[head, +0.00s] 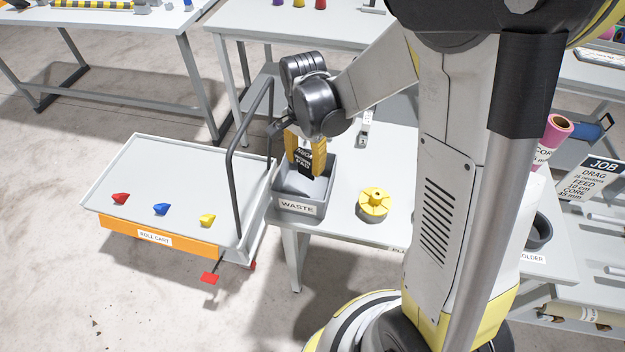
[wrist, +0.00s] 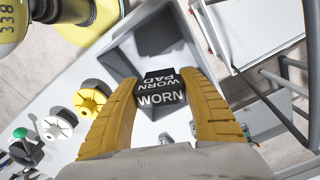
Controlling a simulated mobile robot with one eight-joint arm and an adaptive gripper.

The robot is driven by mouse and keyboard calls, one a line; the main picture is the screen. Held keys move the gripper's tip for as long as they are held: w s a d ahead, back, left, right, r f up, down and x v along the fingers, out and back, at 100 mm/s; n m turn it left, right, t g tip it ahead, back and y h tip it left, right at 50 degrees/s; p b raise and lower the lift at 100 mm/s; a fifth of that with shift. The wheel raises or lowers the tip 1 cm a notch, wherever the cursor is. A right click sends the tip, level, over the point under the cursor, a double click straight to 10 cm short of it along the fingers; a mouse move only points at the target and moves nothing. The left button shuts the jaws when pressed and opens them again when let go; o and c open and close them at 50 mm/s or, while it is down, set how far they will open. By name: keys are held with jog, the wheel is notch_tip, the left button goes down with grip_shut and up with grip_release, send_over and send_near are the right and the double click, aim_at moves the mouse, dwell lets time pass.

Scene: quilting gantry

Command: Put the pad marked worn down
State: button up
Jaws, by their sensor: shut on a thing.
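My gripper (wrist: 163,110) has yellow fingers and is shut on a black pad (wrist: 161,88) with white lettering that reads WORN PAD in the wrist view. In the head view my gripper (head: 305,150) points down and the pad (head: 304,161) hangs between its fingers. The pad is over the grey bin labelled WASTE (head: 298,208), at about the height of its rim. Whether the pad touches the bin floor is hard to tell. The bin's inside (wrist: 155,50) shows around the pad in the wrist view.
A yellow spool (head: 373,203) stands on the table right of the bin. The roll cart (head: 150,190), with red, blue and yellow pieces on top, stands left; its dark handle (head: 232,160) rises close to my gripper. A JOB sign (head: 590,185) stands at the right.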

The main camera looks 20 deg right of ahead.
notch_tip(320, 180, down, 2)
jog(key=shift+a, duration=0.15)
jog(key=shift+f+b, duration=1)
jog(key=shift+f, duration=1.05)
jog(key=shift+f, duration=0.2)
jog(key=o, duration=1.4)
jog(key=shift+r, duration=0.15)
